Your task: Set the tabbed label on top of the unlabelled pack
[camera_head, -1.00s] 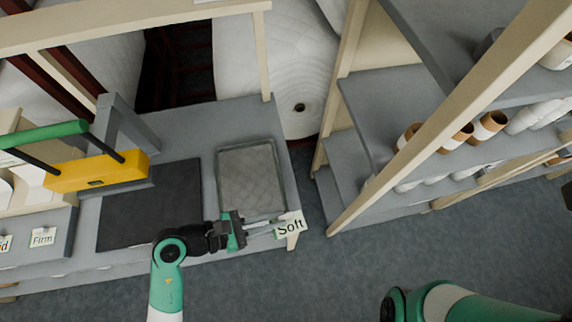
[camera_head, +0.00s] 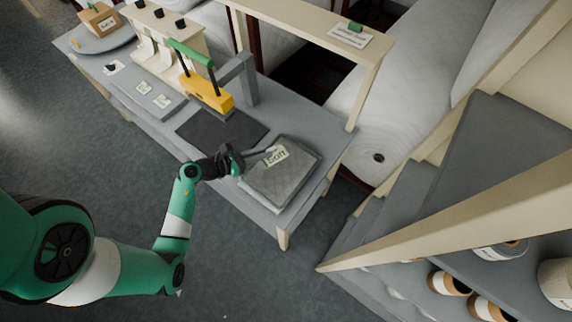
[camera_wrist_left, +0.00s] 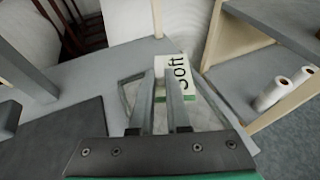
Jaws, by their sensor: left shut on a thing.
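The tabbed label reading "Soft" (camera_head: 277,155) is a white card with a green tab; it also shows in the left wrist view (camera_wrist_left: 176,72). My left gripper (camera_head: 262,152) is shut on it and holds it over the grey quilted pack (camera_head: 282,180), which lies flat in a clear wrapper on the bench. In the left wrist view my left gripper (camera_wrist_left: 161,88) has its fingertips at the label, and they hide much of the pack (camera_wrist_left: 160,118). I cannot tell if the label touches the pack. My right gripper is not in view.
A dark mat (camera_head: 222,130) and a yellow sealer with a green handle (camera_head: 207,92) are left of the pack. Two more labels (camera_head: 152,94) lie on the bench. A wooden frame (camera_head: 310,38) stands behind, and a shelf (camera_head: 440,200) stands to the right.

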